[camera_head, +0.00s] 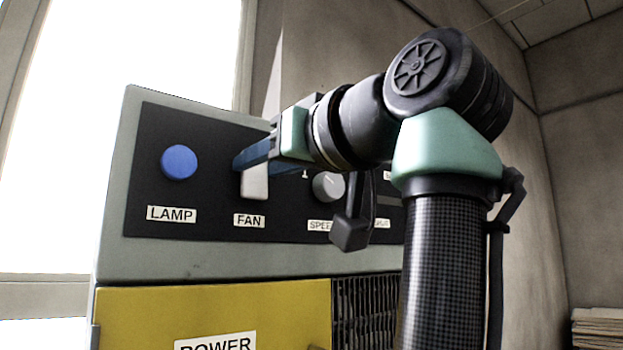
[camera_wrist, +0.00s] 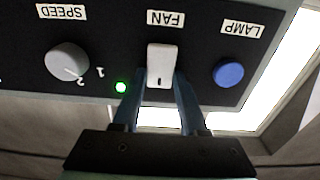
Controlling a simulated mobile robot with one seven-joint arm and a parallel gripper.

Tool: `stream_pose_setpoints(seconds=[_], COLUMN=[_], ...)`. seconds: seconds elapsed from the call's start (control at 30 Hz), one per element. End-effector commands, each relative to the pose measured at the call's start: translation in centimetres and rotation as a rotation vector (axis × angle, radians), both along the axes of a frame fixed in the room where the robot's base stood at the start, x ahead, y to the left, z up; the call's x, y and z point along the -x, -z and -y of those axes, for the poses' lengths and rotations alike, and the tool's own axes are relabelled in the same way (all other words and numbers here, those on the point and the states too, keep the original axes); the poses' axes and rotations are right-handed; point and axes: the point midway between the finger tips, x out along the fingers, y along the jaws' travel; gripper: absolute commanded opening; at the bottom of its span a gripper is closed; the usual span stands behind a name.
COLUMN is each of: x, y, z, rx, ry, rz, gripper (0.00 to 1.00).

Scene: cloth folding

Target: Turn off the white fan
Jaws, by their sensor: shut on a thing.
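The white fan switch (camera_head: 256,185) is an upright rocker-like piece above the FAN label (camera_head: 249,221) on a dark panel. In the wrist view the panel appears upside down and the white switch (camera_wrist: 162,60) shows a small dark mark. My gripper (camera_head: 250,160) has its blue fingers at the upper part of the switch. In the wrist view my gripper (camera_wrist: 161,82) has one finger on each side of the switch, shut on it. A green light (camera_wrist: 121,87) glows beside the switch. The fingers partly hide the switch in the head view.
A blue lamp button (camera_head: 179,162) sits left of the switch. A grey speed knob (camera_head: 328,186) is to its right, partly behind my arm. A yellow POWER door (camera_head: 210,315) lies below. A bright window (camera_head: 80,130) is at left.

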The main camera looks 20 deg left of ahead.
Motion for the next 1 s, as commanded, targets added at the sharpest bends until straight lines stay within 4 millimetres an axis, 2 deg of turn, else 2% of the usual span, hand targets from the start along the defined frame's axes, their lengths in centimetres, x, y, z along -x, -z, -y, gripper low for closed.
stream_pose_setpoints(seconds=[0.03,0.13,0.4,0.73,0.77,0.9,1.0], x=[0.04,0.10,0.15,0.16,0.17,0.16,0.15], y=[0.79,1.10,0.93,0.65,0.64,0.66,0.68], z=[0.03,0.04,0.15,0.17,0.18,0.17,0.16], rx=[-0.027,-0.083,-0.193,-0.202,-0.202,-0.201,-0.201], ry=[0.000,0.000,0.000,0.001,0.001,0.001,0.001], rz=[0.021,0.066,0.152,0.159,0.159,0.158,0.158], gripper=[0.00,0.00,0.00,0.00,0.46,0.71,0.72])
